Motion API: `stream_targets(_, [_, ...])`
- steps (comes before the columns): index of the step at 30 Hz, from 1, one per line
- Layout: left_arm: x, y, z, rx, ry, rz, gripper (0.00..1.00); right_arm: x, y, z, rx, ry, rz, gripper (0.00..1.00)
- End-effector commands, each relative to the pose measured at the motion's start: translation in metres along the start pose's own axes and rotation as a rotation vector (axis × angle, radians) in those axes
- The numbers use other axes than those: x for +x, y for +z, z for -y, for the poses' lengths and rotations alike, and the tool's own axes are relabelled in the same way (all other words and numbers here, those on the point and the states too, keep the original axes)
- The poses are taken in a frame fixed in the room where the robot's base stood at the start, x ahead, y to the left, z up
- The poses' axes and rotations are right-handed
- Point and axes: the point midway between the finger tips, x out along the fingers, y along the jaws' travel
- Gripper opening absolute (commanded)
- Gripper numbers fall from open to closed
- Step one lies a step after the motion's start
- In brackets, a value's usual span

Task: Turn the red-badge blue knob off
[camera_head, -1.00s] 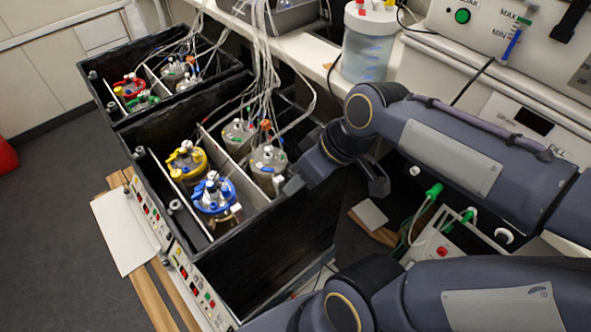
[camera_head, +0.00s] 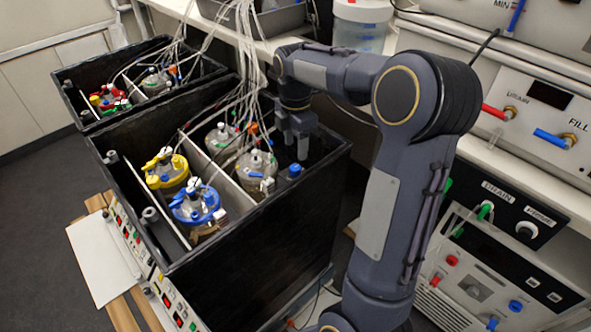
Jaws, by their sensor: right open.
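A blue knob (camera_head: 294,171) shows inside the right end of the near black box, just below my right gripper. No red badge can be made out on it. My right gripper (camera_head: 295,148) points down over the box with its fingers apart and nothing seen between them. Whether it touches the knob cannot be told. Other blue controls are a blue lever (camera_head: 556,140) on the upper right panel and a blue knob (camera_head: 515,305) on the lower right unit. I cannot tell which one bears a red badge. My left gripper is not in view.
The near black box (camera_head: 262,235) holds several lidded vessels, including a yellow-ringed one (camera_head: 167,170) and a blue-ringed one (camera_head: 195,203). Tubes (camera_head: 248,60) hang close to my right gripper. A second black box (camera_head: 68,92) stands behind. A red lever (camera_head: 497,112) is at right.

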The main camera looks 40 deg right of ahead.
Motion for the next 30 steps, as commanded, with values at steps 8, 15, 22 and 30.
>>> stream_targets(8, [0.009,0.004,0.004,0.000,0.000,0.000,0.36,0.045,0.000,0.001,0.002,-0.003,-0.001,0.48])
stream_targets(15, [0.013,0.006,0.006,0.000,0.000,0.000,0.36,0.069,0.000,0.001,0.003,-0.001,-0.001,0.48])
stream_targets(22, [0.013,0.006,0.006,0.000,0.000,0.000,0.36,0.071,-0.001,0.001,0.004,0.002,-0.002,0.48])
stream_targets(30, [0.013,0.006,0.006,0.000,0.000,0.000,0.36,0.071,-0.001,0.001,0.004,0.002,-0.002,0.23])
